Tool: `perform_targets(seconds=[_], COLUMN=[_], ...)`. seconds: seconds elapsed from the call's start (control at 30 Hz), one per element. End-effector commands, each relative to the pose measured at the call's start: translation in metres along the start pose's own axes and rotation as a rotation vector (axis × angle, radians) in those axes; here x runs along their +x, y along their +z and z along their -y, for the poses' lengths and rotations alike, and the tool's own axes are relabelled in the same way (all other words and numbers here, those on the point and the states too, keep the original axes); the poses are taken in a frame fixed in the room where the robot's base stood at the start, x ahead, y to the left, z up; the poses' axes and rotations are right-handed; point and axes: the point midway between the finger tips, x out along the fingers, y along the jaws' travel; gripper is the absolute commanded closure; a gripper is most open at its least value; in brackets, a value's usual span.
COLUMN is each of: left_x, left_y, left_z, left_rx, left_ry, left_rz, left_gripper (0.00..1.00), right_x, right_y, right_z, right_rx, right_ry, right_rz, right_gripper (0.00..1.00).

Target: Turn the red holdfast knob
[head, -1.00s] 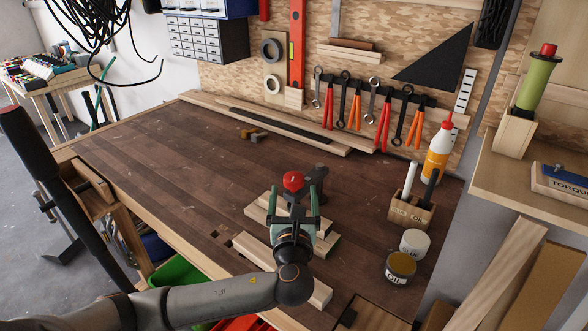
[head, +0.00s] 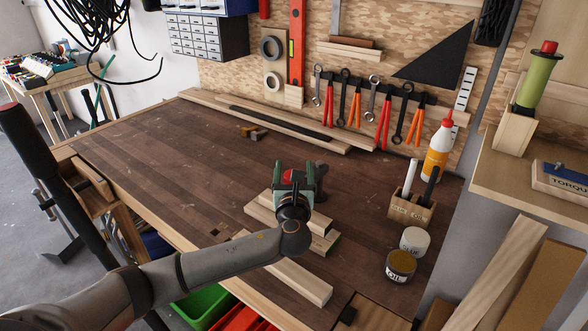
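The red holdfast knob (head: 288,176) shows on the workbench, partly hidden behind my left gripper. My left gripper (head: 294,174) is at the knob, with one green-grey finger on each side of it. Whether the fingers touch the knob cannot be told from this view. The dark holdfast body (head: 319,178) shows just right of the gripper, mostly hidden. Light wooden boards (head: 262,216) lie under and around it. My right gripper is not in view.
A glue bottle (head: 437,150), a wooden pencil holder (head: 411,209), a white jar (head: 414,241) and an oil tin (head: 400,266) stand to the right. A small brass-coloured tool (head: 254,133) lies farther back. The left of the dark benchtop (head: 160,160) is clear.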

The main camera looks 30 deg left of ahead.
Motion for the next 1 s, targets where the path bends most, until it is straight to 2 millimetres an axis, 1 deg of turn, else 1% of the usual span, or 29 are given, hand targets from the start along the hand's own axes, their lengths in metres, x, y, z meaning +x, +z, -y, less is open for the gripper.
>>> perform_targets(seconds=[0.03, 0.07, 0.6, 0.63, 0.87, 1.0], left_x=[-0.0002, -0.0002, -0.0004, -0.0004, -0.0005, -0.0004], left_y=[-0.0001, -0.0001, -0.0003, -0.0003, 0.0001, 0.0013], left_z=[0.0001, 0.0001, 0.0000, 0.0000, 0.0002, 0.0013], left_rx=[0.000, 0.000, 0.000, 0.000, 0.001, 0.001], left_ry=[0.000, 0.000, 0.000, 0.000, -0.019, -0.068], left_rz=[0.000, 0.000, 0.000, 0.000, -0.001, 0.000], left_gripper=[0.30, 0.34, 0.94, 0.97, 0.97, 0.97], right_x=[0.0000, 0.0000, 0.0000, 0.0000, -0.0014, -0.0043], right_y=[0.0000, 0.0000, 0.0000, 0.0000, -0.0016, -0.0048], right_z=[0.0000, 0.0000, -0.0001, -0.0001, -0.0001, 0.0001], right_rx=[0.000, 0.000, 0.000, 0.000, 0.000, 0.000], right_ry=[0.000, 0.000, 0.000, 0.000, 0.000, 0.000], right_rz=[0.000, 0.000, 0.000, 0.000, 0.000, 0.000], right_gripper=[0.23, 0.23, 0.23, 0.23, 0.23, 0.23])
